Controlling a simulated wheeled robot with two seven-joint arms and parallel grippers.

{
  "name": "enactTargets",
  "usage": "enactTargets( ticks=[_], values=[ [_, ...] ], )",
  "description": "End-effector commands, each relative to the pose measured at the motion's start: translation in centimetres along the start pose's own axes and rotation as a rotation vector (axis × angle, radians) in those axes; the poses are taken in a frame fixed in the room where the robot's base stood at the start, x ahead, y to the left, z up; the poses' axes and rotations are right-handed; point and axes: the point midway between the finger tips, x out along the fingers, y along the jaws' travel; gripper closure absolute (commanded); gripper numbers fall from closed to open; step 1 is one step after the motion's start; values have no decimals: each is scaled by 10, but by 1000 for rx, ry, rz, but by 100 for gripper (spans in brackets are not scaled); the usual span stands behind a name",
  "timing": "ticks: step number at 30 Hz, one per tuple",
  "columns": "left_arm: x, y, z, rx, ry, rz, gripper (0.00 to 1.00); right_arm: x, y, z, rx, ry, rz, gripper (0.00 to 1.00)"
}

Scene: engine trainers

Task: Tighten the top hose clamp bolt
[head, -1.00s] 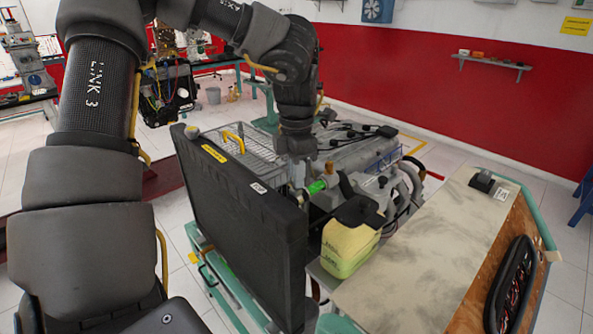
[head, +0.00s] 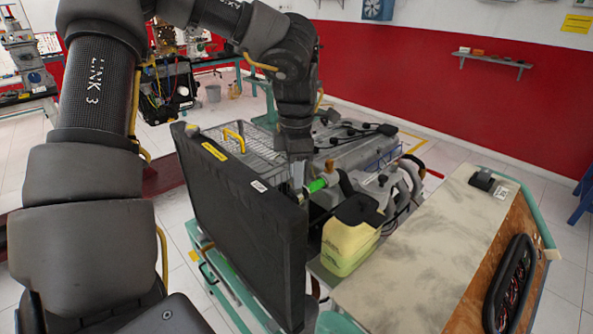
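A bright green band (head: 317,185) sits on the hose end by the radiator's upper edge, and I take it to be the top hose clamp. Its bolt is too small to make out. The dark hose (head: 344,183) runs from it towards the engine. My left gripper (head: 297,176) points down just left of the green band, behind the radiator's top edge. Its fingertips are small and partly hidden, so I cannot tell whether they are open or touch the bolt. My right gripper is not in view.
The black radiator (head: 245,225) stands upright in front of the engine (head: 352,150). A yellow-green coolant tank (head: 345,245) sits right of it. A wire basket with a yellow handle (head: 234,139) is behind the radiator. A worn tabletop (head: 425,255) fills the right foreground.

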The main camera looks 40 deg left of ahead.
Motion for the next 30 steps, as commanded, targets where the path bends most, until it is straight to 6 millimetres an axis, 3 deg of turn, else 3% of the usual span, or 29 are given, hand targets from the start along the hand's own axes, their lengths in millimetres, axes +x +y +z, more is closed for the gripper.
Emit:
enactTargets(
  ticks=[2,14,24,30],
  values=[
    [0,0,0,0,-1,0,61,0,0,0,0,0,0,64],
    [-10,0,2,2,-5,2,61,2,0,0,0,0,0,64],
    [-76,1,1,-1,-5,2,61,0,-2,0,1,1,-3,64],
    [-102,1,0,-2,-3,0,61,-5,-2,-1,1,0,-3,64]
  ],
)
